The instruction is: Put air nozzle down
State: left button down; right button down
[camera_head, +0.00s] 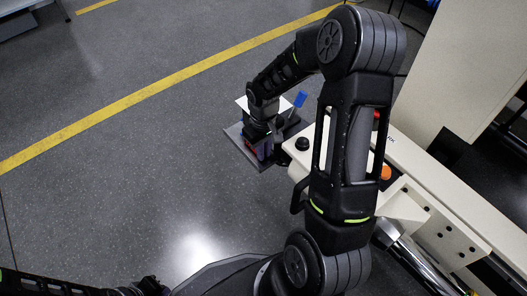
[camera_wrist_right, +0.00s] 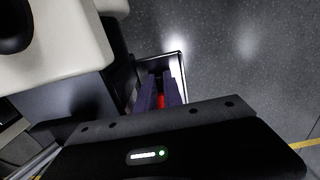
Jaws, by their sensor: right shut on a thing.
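My right gripper (camera_head: 261,150) is low over a small dark tray (camera_head: 236,133) beside the pale machine. In the right wrist view its two purplish fingers (camera_wrist_right: 160,92) are shut on a small red thing, the air nozzle (camera_wrist_right: 160,102). Only a little of the nozzle shows between the fingers. The tray's bright rim (camera_wrist_right: 181,62) lies just beyond the fingertips. I cannot tell whether the nozzle touches the tray. My left arm (camera_head: 50,284) enters at the bottom left; its gripper end (camera_head: 146,287) is dark and partly cut off, so its jaws cannot be made out.
A blue upright item (camera_head: 300,98) and a white sheet (camera_head: 243,104) are at the tray's far side. The pale machine (camera_head: 432,180) with an orange button (camera_head: 385,172) stands right of the tray. Open grey floor with a yellow line (camera_head: 150,91) lies left.

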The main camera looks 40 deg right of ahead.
jog(key=shift+f, duration=0.15)
jog(key=c, duration=1.8)
grip_release()
jog(key=shift+o, duration=0.2)
notch_tip(320, 180, up, 12)
jog(key=p, duration=0.4)
jog(key=shift+r, duration=0.2)
